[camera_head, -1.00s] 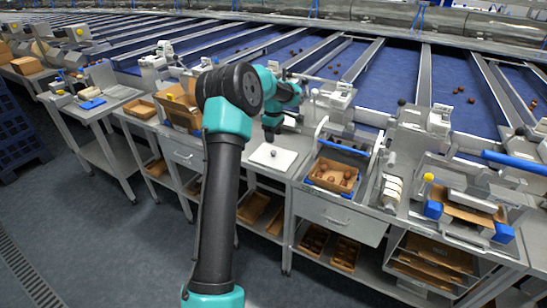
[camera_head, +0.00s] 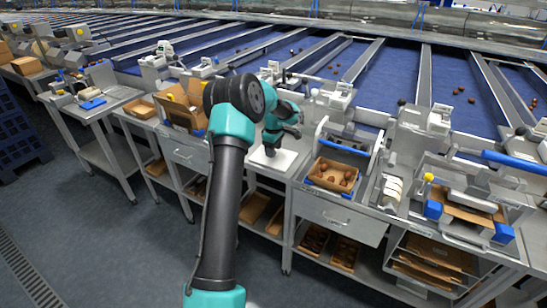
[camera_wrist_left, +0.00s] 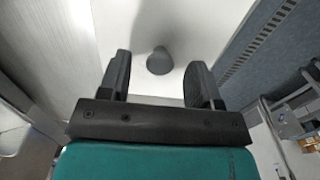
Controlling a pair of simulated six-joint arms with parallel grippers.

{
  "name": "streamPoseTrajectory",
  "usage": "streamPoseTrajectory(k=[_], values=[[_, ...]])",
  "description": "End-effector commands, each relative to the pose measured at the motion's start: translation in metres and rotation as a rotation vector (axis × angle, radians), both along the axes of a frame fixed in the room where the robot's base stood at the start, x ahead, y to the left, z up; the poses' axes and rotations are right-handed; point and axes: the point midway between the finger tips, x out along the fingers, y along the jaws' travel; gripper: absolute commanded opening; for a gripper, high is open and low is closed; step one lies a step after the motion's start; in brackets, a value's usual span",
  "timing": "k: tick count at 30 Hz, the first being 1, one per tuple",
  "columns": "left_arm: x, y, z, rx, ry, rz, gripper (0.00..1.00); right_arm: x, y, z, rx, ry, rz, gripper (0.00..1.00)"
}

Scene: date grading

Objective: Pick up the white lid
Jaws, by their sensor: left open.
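The white lid (camera_head: 287,160) is a flat white square on the bench top, left of the cardboard tray. It also fills the middle of the left wrist view (camera_wrist_left: 205,28), where its round grey knob (camera_wrist_left: 160,62) shows. My left gripper (camera_head: 270,151) is over the lid and hides the knob in the head view. In the left wrist view my left gripper (camera_wrist_left: 158,80) is open, with one finger on each side of the knob and gaps between. I cannot tell how far the fingertips are above the lid. My right gripper is not in view.
A cardboard tray (camera_head: 334,167) of dates sits right of the lid in a grey frame. An open cardboard box (camera_head: 184,117) stands to the left. Small grey devices stand behind, before the blue conveyor belts (camera_head: 455,80). The aisle floor in front is free.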

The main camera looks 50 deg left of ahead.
Motion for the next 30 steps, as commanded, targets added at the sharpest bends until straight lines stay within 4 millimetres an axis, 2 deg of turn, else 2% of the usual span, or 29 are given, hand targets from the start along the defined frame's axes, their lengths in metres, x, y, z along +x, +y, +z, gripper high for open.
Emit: streamPoseTrajectory(k=[4, 17, 30], values=[[0.0002, -0.0002, -0.0089, 0.000, 0.000, 0.000, 0.58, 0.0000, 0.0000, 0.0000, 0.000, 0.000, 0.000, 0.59], [0.0002, -0.0002, -0.0085, 0.000, 0.000, 0.000, 0.58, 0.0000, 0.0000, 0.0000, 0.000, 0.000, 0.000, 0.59], [0.0002, -0.0002, -0.0084, 0.000, 0.000, -0.001, 0.17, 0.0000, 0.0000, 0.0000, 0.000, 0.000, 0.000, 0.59]])
